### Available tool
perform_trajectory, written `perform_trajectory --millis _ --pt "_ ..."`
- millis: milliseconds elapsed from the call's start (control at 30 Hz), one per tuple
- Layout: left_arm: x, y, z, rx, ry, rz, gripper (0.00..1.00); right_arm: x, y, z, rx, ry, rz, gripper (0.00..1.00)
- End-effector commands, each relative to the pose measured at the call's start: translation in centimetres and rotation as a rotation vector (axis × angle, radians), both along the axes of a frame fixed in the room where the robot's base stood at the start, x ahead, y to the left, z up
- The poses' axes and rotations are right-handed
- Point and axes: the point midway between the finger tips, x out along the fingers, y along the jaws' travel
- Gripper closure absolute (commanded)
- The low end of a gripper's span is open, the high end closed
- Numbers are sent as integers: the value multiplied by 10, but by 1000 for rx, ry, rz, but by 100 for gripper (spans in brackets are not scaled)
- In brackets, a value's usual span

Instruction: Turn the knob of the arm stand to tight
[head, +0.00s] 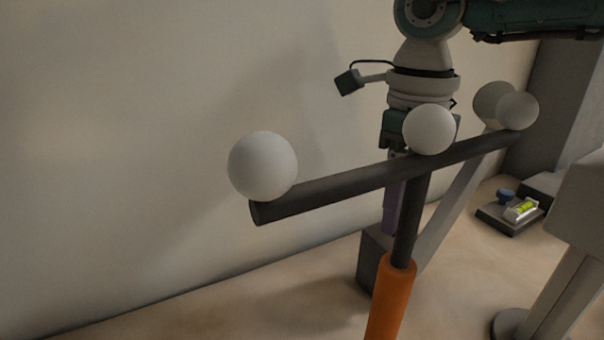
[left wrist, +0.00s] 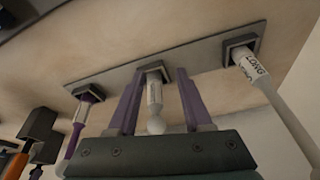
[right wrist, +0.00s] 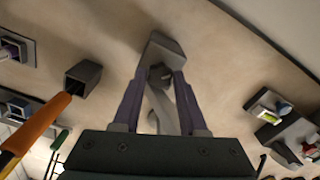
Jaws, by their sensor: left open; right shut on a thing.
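The arm stand appears as a grey block (head: 372,262) with a pale slanted arm (head: 455,205) rising to the right. In the right wrist view, the block (right wrist: 168,45) lies ahead of the fingers, and a small dark knob (right wrist: 160,76) shows between the fingertips. My right gripper (right wrist: 159,80) is shut on this knob. In the head view, my right gripper (head: 391,215) points down at the block, partly hidden by a dark bar. No tight or loose mark is readable. My left gripper (left wrist: 155,85), seen only in its wrist view, is open.
A dark crossbar (head: 340,190) with an orange handle (head: 391,300) crosses the foreground near white balls (head: 262,165). A level (head: 520,210) lies right. In the left wrist view, a plate (left wrist: 120,72) has holders with labelled tools, one between the fingers.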

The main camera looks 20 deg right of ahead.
Motion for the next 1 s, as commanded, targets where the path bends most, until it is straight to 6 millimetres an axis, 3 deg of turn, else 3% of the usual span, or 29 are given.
perform_trajectory --millis 600,1000 --pt "0 1 29 5 0 -4 50 0 1 4 4 1 -580 100" --pt "0 0 42 -1 0 1 50 0 1 3 3 0 -853 100"
